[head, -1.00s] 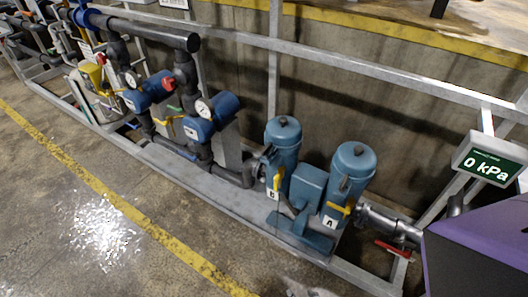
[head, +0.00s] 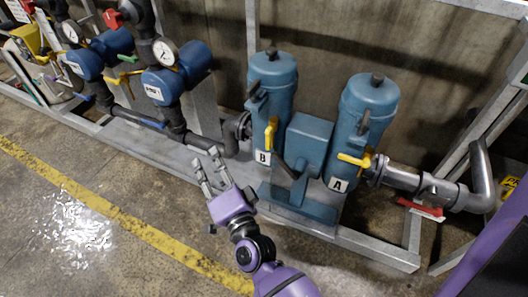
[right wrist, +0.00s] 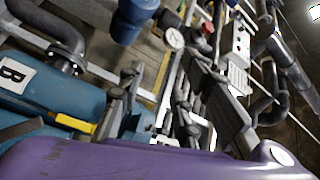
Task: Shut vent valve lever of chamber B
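The blue chamber B (head: 272,90) stands left of the blue chamber A (head: 366,108) on the skid. A yellow lever (head: 271,136) on chamber B stands roughly upright, just above the white B label. My right gripper (head: 207,163) is open and empty, to the left of the lever and apart from it. In the right wrist view the B label (right wrist: 14,73) and the yellow lever (right wrist: 76,124) lie at the left, outside the spread fingers. I cannot tell which lever is the vent valve. My left gripper is not in view.
A yellow lever (head: 355,160) on chamber A lies nearly level. Dark handles sit higher on both chambers. A red lever (head: 421,209) is on the pipe at right. Blue units with gauges (head: 166,52) stand at left. The floor in front is clear.

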